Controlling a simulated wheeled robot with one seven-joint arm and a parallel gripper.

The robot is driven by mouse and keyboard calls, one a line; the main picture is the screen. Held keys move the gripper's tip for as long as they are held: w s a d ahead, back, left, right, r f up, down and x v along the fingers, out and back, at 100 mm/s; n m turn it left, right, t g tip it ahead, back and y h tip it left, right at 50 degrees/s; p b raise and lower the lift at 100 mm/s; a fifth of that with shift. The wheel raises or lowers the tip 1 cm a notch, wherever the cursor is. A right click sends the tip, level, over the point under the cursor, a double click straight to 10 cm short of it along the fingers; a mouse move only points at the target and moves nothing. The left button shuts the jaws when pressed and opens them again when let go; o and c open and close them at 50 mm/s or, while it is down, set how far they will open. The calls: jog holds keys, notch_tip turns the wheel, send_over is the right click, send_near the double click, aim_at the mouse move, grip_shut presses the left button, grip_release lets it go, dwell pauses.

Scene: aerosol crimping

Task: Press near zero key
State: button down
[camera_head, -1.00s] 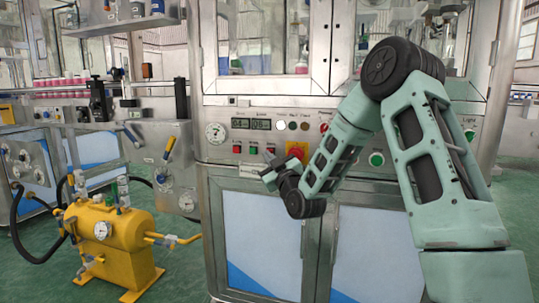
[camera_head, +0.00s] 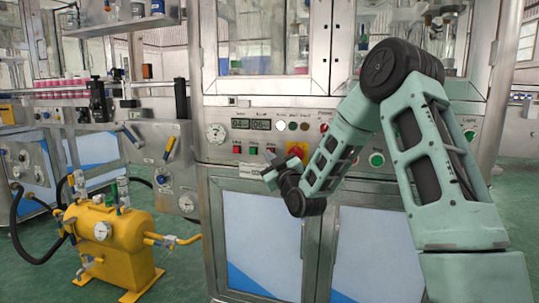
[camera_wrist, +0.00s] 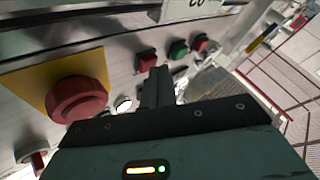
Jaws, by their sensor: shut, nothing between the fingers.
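The control panel (camera_head: 222,149) has a row of small keys: a red key (camera_head: 237,149), a green key (camera_head: 253,149) and another red key (camera_head: 270,149) beside my gripper. The wrist view shows this row at a slant, with the nearest red key (camera_wrist: 147,62), the green key (camera_wrist: 179,48) and the far red key (camera_wrist: 200,42). No key lettering is legible, so I cannot tell which one is the zero key. My gripper (camera_head: 268,172) is shut and empty, low in front of the panel. In the wrist view its fingers (camera_wrist: 158,76) overlap the panel beside the nearest red key; contact cannot be told.
A red mushroom knob (camera_wrist: 76,98) on a yellow plate (camera_head: 297,148) is close to my gripper. A white round lamp (camera_head: 281,125) and two digital displays (camera_head: 251,124) are above the keys. A yellow tank (camera_head: 108,238) stands at the left. Cabinet doors (camera_head: 262,230) are below.

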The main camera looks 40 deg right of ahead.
dwell(0.5)
jog(key=shift+s+a+b, duration=0.3)
jog(key=shift+s+a, duration=0.1)
jog(key=shift+a, duration=0.15)
jog(key=shift+s+a+b, duration=0.35)
jog(key=shift+s+a, duration=0.45)
jog(key=shift+a, duration=0.2)
jog(key=shift+s+a+b, duration=0.3)
jog(key=shift+s+a, duration=0.45)
jog(key=shift+a, duration=0.25)
